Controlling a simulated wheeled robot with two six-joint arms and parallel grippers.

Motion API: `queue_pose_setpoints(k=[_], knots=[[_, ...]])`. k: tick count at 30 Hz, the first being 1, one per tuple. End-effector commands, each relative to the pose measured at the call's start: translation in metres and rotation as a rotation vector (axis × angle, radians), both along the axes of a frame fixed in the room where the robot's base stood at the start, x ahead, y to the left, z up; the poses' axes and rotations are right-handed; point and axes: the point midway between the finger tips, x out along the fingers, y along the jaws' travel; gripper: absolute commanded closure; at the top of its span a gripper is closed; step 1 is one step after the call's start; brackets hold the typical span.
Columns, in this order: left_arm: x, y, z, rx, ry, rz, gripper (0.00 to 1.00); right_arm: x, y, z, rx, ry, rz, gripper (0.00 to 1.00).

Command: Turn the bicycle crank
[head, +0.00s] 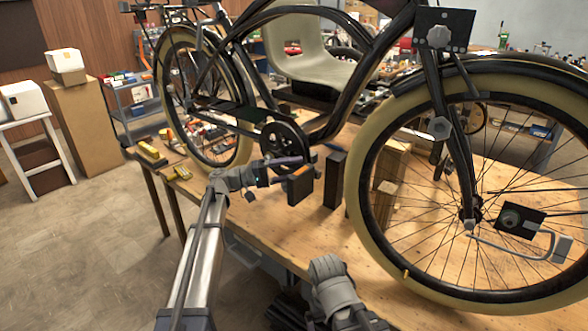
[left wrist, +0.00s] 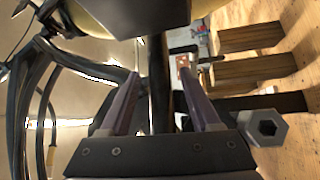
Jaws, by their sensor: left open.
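A dark pedal block with an orange face (head: 300,186) sits just below my left gripper (head: 300,160). My left gripper has purple fingers and reaches the crank area from the front left. In the left wrist view its fingers (left wrist: 160,75) are spread, with a dark upright bar (left wrist: 159,90) between them. I cannot tell whether the bar is the crank arm or touches a finger. My right gripper is not visible.
A large front wheel (head: 362,200) with a cream tyre stands close on the right. Yellow tools (head: 150,150) lie at the table's left end.

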Motion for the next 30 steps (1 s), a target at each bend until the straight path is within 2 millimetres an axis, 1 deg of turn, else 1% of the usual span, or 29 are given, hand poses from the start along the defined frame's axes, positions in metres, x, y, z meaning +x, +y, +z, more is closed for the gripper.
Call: queue_pose_setpoints(k=[3,18,20,30], knots=[[-0.0001,0.0001,-0.0001,0.000,0.000,0.000,0.38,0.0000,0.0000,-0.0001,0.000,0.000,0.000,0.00],[-0.0002,0.0002,-0.0002,0.000,0.000,-0.001,0.94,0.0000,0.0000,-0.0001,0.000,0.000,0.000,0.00],[-0.0002,0.0002,-0.0002,0.000,0.000,-0.001,1.00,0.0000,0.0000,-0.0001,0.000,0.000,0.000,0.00],[-0.0002,0.0002,-0.0001,0.000,0.001,-0.001,1.00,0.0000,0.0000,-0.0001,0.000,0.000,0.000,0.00]])
